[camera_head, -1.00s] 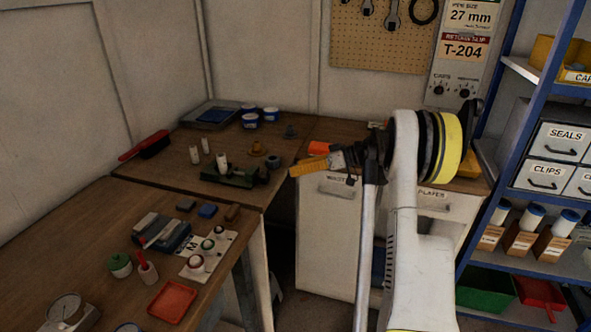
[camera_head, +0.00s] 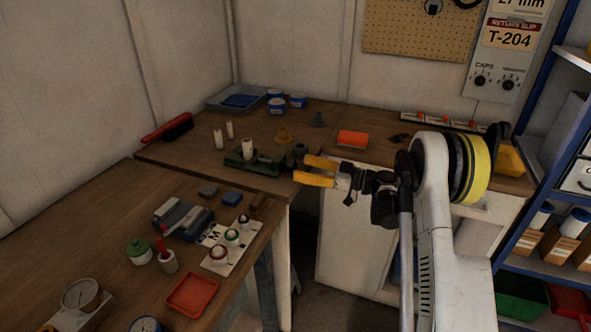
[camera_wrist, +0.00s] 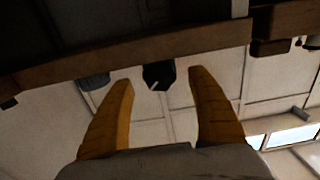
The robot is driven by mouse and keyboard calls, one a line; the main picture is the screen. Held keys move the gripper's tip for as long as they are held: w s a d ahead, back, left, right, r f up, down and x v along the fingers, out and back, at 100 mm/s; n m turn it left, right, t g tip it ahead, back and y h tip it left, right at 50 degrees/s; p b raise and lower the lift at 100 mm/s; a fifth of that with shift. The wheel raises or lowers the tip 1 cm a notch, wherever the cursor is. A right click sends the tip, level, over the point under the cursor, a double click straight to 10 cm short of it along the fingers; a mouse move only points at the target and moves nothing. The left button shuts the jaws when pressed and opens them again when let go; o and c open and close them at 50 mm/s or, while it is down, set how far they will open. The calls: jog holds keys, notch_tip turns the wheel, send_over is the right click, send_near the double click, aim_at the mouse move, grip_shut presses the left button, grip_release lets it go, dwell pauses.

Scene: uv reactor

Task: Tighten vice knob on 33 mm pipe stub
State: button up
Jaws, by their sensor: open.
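The small dark green vice (camera_head: 262,166) lies on the far wooden bench near its front edge. A pale pipe stub (camera_head: 247,148) stands upright at the vice. A dark knob (camera_head: 300,151) shows at the vice's right end. My gripper (camera_head: 302,169), with two yellow fingers, is open and empty, just right of the vice at the bench edge. In the wrist view a dark faceted knob (camera_wrist: 158,76) with a pale mark shows between the fingertips, apart from both; it looks like the vice knob. How far beyond the fingertips it lies is unclear.
Two more pale stubs (camera_head: 224,134) stand behind the vice. An orange box (camera_head: 353,139) and small cones (camera_head: 283,134) are on the far bench. The near bench (camera_head: 90,235) holds a grey device (camera_head: 183,218), a red tray (camera_head: 192,295) and gauges (camera_head: 81,297).

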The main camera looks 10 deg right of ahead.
aim_at(296, 166)
jog(key=shift+b+x, duration=0.45)
jog(key=shift+x, duration=1.35)
jog(key=c, duration=1.2)
jog(key=shift+m, duration=1.5)
jog(key=o, duration=1.2)
